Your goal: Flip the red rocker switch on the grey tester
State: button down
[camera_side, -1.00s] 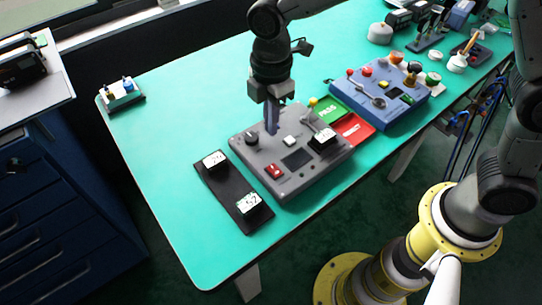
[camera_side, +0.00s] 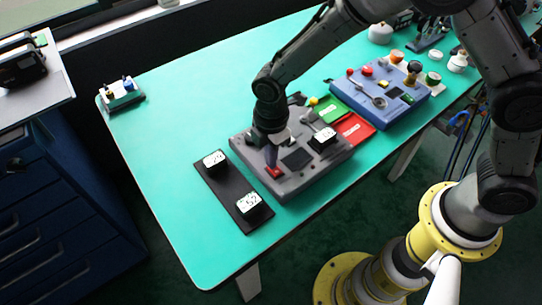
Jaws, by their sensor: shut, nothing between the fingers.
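The grey tester (camera_side: 308,176) lies on the turquoise table, with a dark screen, a knob and other controls on its top. The red rocker switch (camera_side: 274,171) is at its front left part. My gripper (camera_side: 271,162) is shut and empty, pointing down, with its fingertips at or just above the far side of the switch. I cannot tell whether they touch it. The switch is partly covered by the fingers, and its rocker position is too small to read. My wrist hides the tester's upper left part.
A black strip (camera_side: 231,190) with two white-faced meters lies left of the tester. Green (camera_side: 329,109) and red (camera_side: 355,128) cards and a blue tester (camera_side: 378,103) lie to the right. A small terminal block (camera_side: 122,95) stands far left. The left table surface is clear.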

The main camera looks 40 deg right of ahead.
jog(key=shift+f, duration=0.2)
dwell(0.3)
jog(key=shift+s, duration=0.1)
jog(key=shift+s+r, duration=0.2)
jog(key=shift+s, duration=0.5)
notch_tip(320, 180, up, 14)
jog(key=s, duration=0.2)
dwell(0.3)
